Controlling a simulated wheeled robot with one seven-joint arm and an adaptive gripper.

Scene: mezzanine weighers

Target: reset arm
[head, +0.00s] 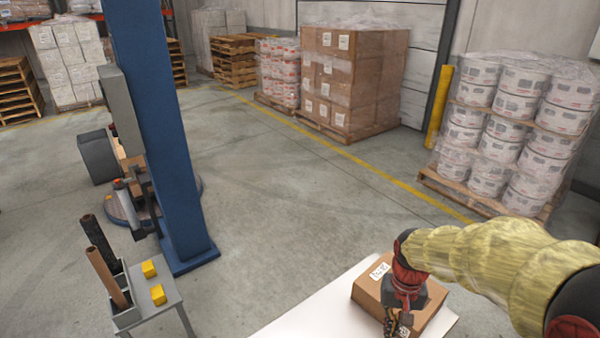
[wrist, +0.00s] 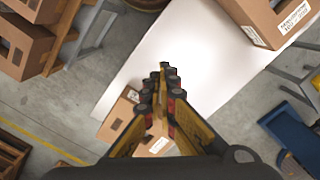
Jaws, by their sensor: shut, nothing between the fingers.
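My gripper (head: 397,322) is at the lower right in the head view, in front of a cardboard box (head: 370,290) with a white label that lies on a white table (head: 318,318). In the wrist view my gripper (wrist: 165,75) has its yellow and black fingers together with nothing between them. Below it in that view the white table (wrist: 190,45) spreads out. Part of a cardboard box shows behind the fingers (wrist: 117,115). My arm reaches in from the right in the head view and hides part of the box.
A blue column (head: 165,140) stands left, by a small grey stand (head: 165,305) with yellow blocks and brown rolls. Wrapped pallets of white pails (head: 500,130) and brown cartons (head: 350,80) stand behind. Another labelled box (wrist: 265,20) is at the wrist view's upper right. The middle floor is clear.

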